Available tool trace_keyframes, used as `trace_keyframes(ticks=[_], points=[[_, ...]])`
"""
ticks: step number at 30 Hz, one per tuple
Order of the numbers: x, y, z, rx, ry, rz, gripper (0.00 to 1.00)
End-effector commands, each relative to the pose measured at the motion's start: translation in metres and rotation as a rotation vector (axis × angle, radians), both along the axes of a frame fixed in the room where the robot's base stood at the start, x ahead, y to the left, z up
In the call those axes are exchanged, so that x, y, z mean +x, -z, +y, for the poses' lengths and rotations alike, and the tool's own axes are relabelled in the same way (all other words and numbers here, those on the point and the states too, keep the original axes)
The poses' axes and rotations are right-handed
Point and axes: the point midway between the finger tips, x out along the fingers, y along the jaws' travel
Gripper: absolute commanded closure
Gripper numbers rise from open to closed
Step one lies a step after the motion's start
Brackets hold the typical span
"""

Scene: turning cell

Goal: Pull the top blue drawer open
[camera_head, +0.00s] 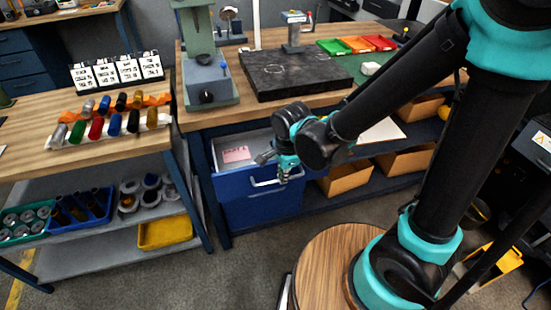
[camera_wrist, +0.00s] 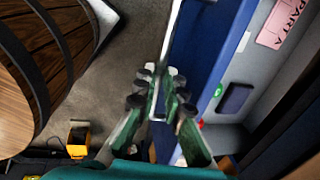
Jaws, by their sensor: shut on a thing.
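The top blue drawer (camera_head: 231,182) under the workbench stands pulled out, and its grey interior shows from above. Its pale bar handle (camera_head: 263,182) runs across the front. My gripper (camera_head: 284,174) is at the right part of this handle, shut on it. In the wrist view the fingers (camera_wrist: 157,92) close around the handle (camera_wrist: 170,52), with the blue drawer front (camera_wrist: 205,55) just to the right. A pink label (camera_head: 236,154) lies inside the drawer. A dark blue item (camera_wrist: 235,98) also shows inside in the wrist view.
A lower blue drawer front (camera_head: 262,209) is below. Open cardboard bins (camera_head: 345,179) stand on the shelf to the right. A cart (camera_head: 100,150) with coloured cylinders is at left. A round wooden top (camera_head: 322,262) is close in front. Grey floor lies clear before the drawer.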

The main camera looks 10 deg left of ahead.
Motion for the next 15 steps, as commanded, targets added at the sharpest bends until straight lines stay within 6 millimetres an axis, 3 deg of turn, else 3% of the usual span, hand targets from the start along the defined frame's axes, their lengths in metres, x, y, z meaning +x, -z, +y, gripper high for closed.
trace_keyframes(ticks=[6, 15], points=[[-0.043, 0.0, -0.025, 0.0, -0.004, 0.0, 1.0], [-0.073, 0.0, -0.044, 0.001, -0.003, -0.001, 1.0]])
